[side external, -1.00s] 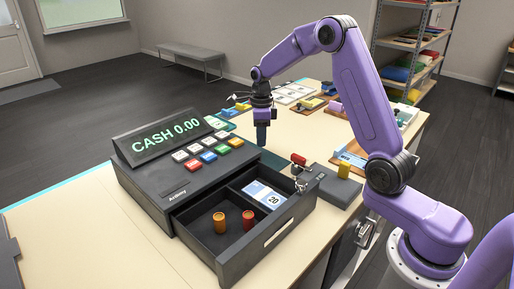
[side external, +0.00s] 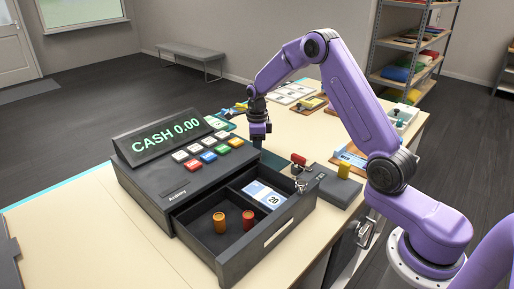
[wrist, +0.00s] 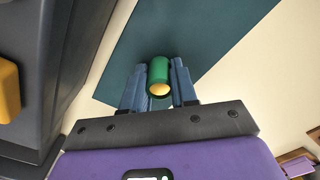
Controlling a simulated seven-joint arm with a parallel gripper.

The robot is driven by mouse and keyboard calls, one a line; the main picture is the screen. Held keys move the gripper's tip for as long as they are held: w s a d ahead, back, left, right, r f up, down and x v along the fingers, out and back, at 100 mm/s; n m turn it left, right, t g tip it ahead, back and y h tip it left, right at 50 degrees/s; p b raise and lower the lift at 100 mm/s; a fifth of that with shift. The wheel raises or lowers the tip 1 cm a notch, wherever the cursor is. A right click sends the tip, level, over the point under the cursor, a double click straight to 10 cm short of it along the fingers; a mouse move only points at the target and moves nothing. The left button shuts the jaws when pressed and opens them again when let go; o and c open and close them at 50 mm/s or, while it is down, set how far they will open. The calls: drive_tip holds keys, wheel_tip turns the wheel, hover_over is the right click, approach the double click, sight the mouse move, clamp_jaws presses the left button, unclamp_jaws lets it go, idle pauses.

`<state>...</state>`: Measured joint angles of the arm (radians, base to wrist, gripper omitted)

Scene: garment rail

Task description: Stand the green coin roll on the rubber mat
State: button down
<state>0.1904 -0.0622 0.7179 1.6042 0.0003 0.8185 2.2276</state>
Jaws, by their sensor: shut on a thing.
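The green coin roll (wrist: 159,70) is held between the two blue fingers of my gripper (wrist: 159,66) in the wrist view; its yellowish end faces the camera. The teal rubber mat (wrist: 200,35) lies beyond and beneath it. Whether the roll touches the mat cannot be told. In the side view, my gripper (side external: 257,142) points down behind the cash register, close above the table, and the roll is not visible there. A strip of the mat (side external: 272,159) shows behind the open drawer.
The dark cash register (side external: 180,165) with its open drawer (side external: 285,235) stands close in front of my gripper. The drawer holds an orange roll (side external: 219,222), a red roll (side external: 248,219) and notes (side external: 264,195). A grey block device (side external: 340,188) stands to the right.

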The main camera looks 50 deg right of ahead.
drive_tip(key=c, duration=0.9)
unclamp_jaws()
wheel_tip(320, 180, up, 12)
drive_tip(key=s+a+n, duration=0.2)
drive_tip(key=a+n, duration=0.1)
drive_tip(key=s+a+r+n, duration=0.1)
drive_tip(key=s+a+n, duration=0.1)
drive_tip(key=a+n, duration=0.1)
drive_tip(key=s+a+n, duration=0.2)
drive_tip(key=a+n, duration=0.1)
drive_tip(key=shift+a+r, duration=0.25)
drive_tip(key=shift+r, duration=0.1)
drive_tip(key=s+a+n, duration=0.6)
drive_tip(key=s+n, duration=0.4)
drive_tip(key=s+f+n, duration=0.1)
drive_tip(key=s+n, duration=0.6)
drive_tip(key=s+d+n, duration=0.1)
drive_tip(key=s+n, duration=0.5)
drive_tip(key=s, duration=0.2)
drive_tip(key=s+d+f+n, duration=0.1)
drive_tip(key=s+n, duration=0.6)
drive_tip(key=s, duration=0.1)
drive_tip(key=shift+d+f+n, duration=0.1)
drive_tip(key=shift+f+n, duration=0.2)
